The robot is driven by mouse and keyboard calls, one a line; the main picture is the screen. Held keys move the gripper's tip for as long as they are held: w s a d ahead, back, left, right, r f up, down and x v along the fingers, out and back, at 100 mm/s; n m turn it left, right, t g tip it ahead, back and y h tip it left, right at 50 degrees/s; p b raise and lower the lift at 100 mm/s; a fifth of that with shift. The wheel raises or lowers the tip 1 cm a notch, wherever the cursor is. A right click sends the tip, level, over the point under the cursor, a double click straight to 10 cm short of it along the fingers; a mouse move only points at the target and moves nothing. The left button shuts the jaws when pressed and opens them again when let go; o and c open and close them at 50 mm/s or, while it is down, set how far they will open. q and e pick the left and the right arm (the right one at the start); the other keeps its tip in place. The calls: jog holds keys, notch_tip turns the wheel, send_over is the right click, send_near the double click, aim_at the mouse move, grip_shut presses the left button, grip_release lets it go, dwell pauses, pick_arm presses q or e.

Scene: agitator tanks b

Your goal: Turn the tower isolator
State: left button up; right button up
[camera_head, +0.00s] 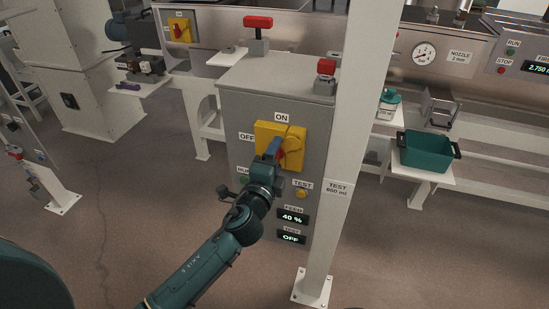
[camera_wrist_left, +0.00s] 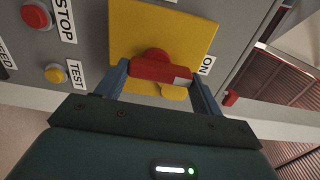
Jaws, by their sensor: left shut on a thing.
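The tower isolator has a yellow plate (camera_head: 291,139) on the front of the grey cabinet (camera_head: 240,110), with ON above it and OFF to its left. My left gripper (camera_head: 273,150) reaches up to the plate and hides most of the handle in the head view. In the left wrist view, the red handle (camera_wrist_left: 160,69) spans between the two blue fingers of my left gripper (camera_wrist_left: 160,85), which is shut on it. The handle's white-marked end is on the side of the ON label (camera_wrist_left: 207,65). My right gripper is not in view.
A white post (camera_head: 350,130) stands just right of the cabinet. Below the isolator are a TEST button (camera_head: 301,193) and a FEED display (camera_head: 293,217) reading 40 %. A similar isolator (camera_head: 180,29) is at back left. A green bin (camera_head: 427,151) sits right.

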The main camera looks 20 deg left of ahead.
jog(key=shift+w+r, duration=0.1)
pick_arm(q)
jog(key=o, duration=1)
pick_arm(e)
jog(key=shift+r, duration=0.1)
pick_arm(q)
jog(key=s+b, duration=0.2)
jog(key=s, duration=1.1)
jog(key=shift+a, duration=0.2)
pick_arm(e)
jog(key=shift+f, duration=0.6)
pick_arm(q)
jog(key=shift+s, duration=0.1)
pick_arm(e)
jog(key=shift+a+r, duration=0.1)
pick_arm(q)
jog(key=s+d+f+n+g+h+p, duration=0.1)
jog(key=s+f+n+g+p, duration=0.4)
jog(key=s+f+n, duration=0.7)
notch_tip(320, 180, down, 2)
jog(key=n+g+h, duration=0.1)
jog(key=n+g, duration=0.1)
jog(key=n, duration=0.1)
jog(key=shift+s+n+h, duration=0.2)
jog(key=shift+n+h, duration=0.1)
jog(key=shift+h, duration=0.1)
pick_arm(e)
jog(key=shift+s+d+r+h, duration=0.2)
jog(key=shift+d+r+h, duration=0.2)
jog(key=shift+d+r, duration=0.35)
